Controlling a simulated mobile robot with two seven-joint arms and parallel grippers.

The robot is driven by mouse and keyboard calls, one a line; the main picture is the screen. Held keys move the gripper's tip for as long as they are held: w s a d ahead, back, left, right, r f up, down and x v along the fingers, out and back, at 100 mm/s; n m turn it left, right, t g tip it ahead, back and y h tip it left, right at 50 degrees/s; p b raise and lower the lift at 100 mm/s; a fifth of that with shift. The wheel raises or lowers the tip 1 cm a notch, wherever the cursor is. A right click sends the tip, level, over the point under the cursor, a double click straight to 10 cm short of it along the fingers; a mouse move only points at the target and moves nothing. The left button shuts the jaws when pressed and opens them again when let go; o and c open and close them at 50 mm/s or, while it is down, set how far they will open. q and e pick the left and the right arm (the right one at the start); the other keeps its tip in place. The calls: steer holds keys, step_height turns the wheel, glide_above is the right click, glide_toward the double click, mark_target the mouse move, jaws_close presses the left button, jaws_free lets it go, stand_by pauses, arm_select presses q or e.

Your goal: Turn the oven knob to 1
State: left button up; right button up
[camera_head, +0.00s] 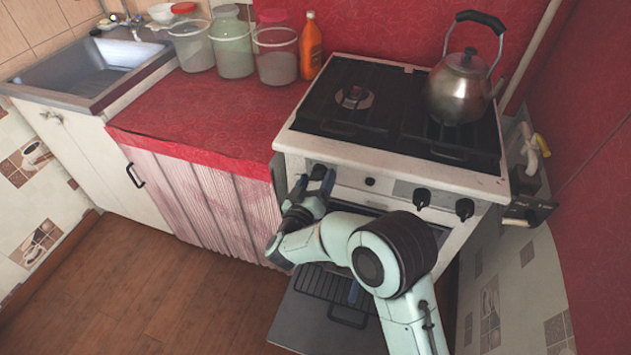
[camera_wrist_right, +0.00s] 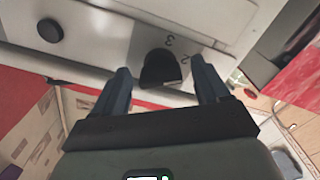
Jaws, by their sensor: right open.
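The white stove (camera_head: 300,140) has a dark knob (camera_head: 318,172) at the left of its front panel. In the right wrist view this dark knob (camera_wrist_right: 160,68) has the digits 3 and 2 printed on the panel near it. My right gripper (camera_head: 316,184) is at that knob, and its dark blue fingers partly cover it in the head view. In the right wrist view the right gripper (camera_wrist_right: 160,80) is open, with one finger on each side of the knob. Gaps show between the fingers and the knob. My left gripper is not in view.
Two more knobs (camera_head: 422,198) (camera_head: 465,208) and a round button (camera_head: 370,181) sit along the panel. A kettle (camera_head: 458,90) stands on the stovetop. The oven door (camera_head: 315,330) hangs open below my right arm. Jars (camera_head: 232,50) and an orange bottle (camera_head: 311,48) stand on the red counter.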

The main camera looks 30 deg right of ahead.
steer(key=c, duration=1.1)
steer(key=shift+o, duration=0.2)
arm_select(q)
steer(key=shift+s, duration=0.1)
arm_select(e)
steer(key=shift+m, duration=1.9)
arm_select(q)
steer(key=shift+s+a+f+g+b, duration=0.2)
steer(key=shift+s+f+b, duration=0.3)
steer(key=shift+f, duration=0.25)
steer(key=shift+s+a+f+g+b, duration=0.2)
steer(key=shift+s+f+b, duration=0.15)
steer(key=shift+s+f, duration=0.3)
arm_select(e)
steer(key=shift+f+m, duration=0.1)
steer(key=shift+m, duration=3.9)
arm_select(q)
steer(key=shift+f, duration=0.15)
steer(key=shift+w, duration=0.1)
arm_select(e)
steer(key=shift+a, duration=0.1)
